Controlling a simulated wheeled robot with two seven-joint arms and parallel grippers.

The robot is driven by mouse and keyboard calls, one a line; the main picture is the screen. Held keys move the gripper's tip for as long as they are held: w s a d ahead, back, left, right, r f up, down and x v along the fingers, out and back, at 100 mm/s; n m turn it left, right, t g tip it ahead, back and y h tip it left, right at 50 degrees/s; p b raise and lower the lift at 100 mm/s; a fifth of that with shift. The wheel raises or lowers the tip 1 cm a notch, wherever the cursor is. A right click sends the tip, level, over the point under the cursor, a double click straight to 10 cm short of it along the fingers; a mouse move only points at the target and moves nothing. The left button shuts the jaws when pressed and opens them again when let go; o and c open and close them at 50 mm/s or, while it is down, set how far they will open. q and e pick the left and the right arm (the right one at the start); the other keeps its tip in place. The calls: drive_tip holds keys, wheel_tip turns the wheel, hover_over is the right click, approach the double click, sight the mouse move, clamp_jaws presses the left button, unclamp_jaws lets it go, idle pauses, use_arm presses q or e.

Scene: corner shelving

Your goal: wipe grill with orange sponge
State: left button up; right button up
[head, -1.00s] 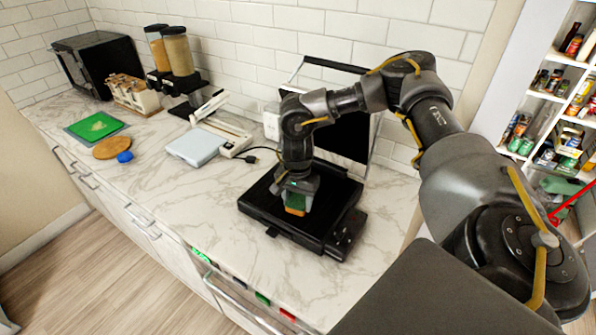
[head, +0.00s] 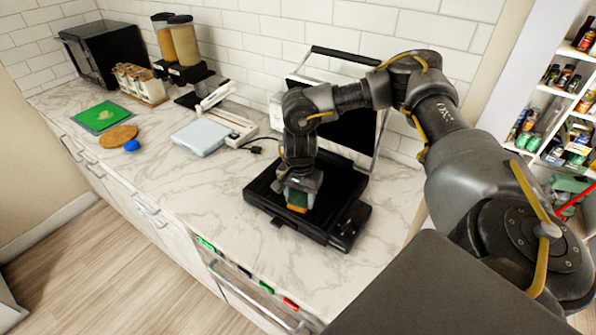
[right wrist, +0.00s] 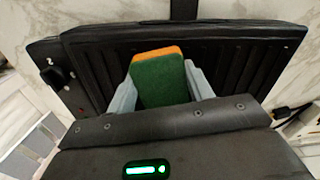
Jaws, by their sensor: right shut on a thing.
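The black grill (head: 262,190) stands open on the marble counter, its lid raised at the back against the wall. Its ridged plate (right wrist: 225,62) shows in the right wrist view. My right gripper (head: 298,200) is over the grill's lower plate, pointing down, shut on the sponge. The sponge (right wrist: 160,80) has a green face and an orange layer; a little of it also shows below the fingers in the head view (head: 297,208). It is on or just above the plate; I cannot tell if it touches. My left gripper is not in view.
Shelves with jars (head: 570,85) stand at right. The counter left of the grill is clear.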

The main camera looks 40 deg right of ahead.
drive_tip(key=shift+w+d+b, duration=0.15)
drive_tip(key=shift+w+d, duration=0.15)
drive_tip(key=shift+d, duration=0.3)
drive_tip(key=shift+w+d+b, duration=0.15)
drive_tip(key=shift+w+d, duration=0.15)
drive_tip(key=shift+d, duration=0.25)
drive_tip(key=shift+w+d+f+b, duration=0.15)
drive_tip(key=shift+w+d+b, duration=0.25)
drive_tip(key=shift+d, duration=0.1)
drive_tip(key=shift+w+d+b, duration=0.35)
drive_tip(key=shift+d, duration=0.55)
drive_tip(key=shift+w, duration=0.1)
drive_tip(key=shift+w+d+b, duration=0.2)
drive_tip(key=shift+w+d, duration=0.25)
drive_tip(key=shift+d, duration=0.35)
drive_tip(key=shift+w+d+b, duration=0.15)
drive_tip(key=shift+w+d, duration=0.25)
drive_tip(key=shift+d, duration=0.35)
